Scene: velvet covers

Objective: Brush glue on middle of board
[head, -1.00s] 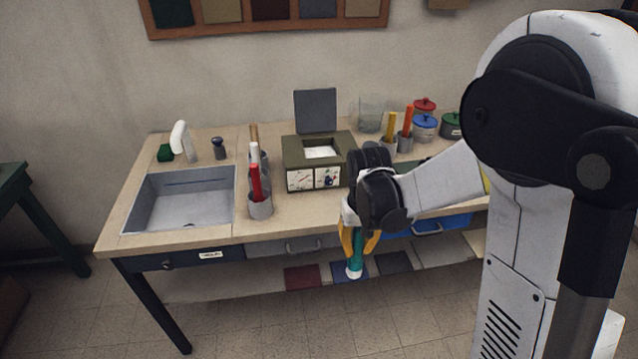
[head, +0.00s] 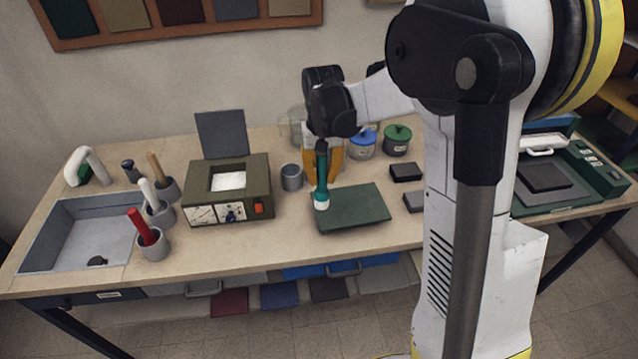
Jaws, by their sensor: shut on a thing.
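My gripper (head: 322,162) has yellow fingers and is shut on a brush (head: 321,182) with a teal handle and a pale tip. The brush is held upright, tip down. The tip is over the left part of a dark green board (head: 358,212), left of its middle. I cannot tell whether the tip touches the board. The board lies flat on the wooden bench. No glue on it can be made out.
A green device with a raised lid (head: 235,188) and an empty grey cup (head: 291,177) stand left of the board. Dark blocks (head: 406,172) lie to its right, and lidded pots (head: 397,140) behind. A sink (head: 80,240) is at far left.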

